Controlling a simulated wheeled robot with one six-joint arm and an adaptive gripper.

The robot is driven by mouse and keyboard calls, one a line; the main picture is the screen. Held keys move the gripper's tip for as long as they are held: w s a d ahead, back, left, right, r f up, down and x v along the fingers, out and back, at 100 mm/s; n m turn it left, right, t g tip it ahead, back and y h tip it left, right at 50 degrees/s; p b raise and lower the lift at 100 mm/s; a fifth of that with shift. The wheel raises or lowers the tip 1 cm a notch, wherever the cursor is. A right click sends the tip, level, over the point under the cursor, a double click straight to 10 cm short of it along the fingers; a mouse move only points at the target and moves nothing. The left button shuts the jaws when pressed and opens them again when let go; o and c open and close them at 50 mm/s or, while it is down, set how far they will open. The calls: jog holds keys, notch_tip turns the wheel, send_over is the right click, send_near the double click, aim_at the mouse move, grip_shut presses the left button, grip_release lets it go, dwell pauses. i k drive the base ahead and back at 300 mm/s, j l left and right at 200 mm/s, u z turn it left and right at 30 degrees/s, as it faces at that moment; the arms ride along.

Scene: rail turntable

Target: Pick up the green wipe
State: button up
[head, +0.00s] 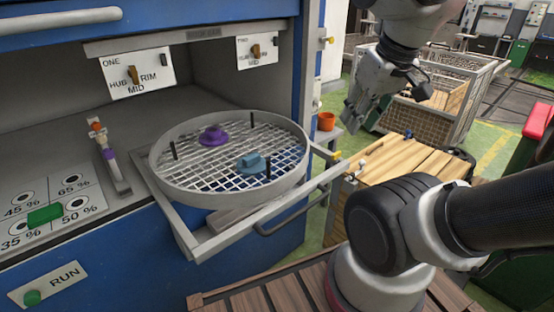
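A small flat green piece, which looks like the green wipe (45,215), lies on the white plate (88,208) marked with percentages at the lower left. It lies among several dark round holes with pale rims. My gripper (354,122) hangs at the upper right, pointing down and to the left. It is far from the green wipe, out beyond the right side of the blue cabinet. Its fingers are small and seen at an angle, so their opening is unclear. I see nothing held in it.
A round mesh tray (180,197) on a pulled-out frame holds a purple piece (213,135) and a blue piece (253,163). A lever with orange and purple parts (107,152) stands beside it. An orange cup (326,121), wooden bench (405,160) and wire cage (440,120) are to the right.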

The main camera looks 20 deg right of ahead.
aim_at(36, 218)
jog(key=u, duration=1.3)
jog(key=j+u, duration=0.25)
jog(key=u, duration=0.2)
jog(key=k, duration=0.05)
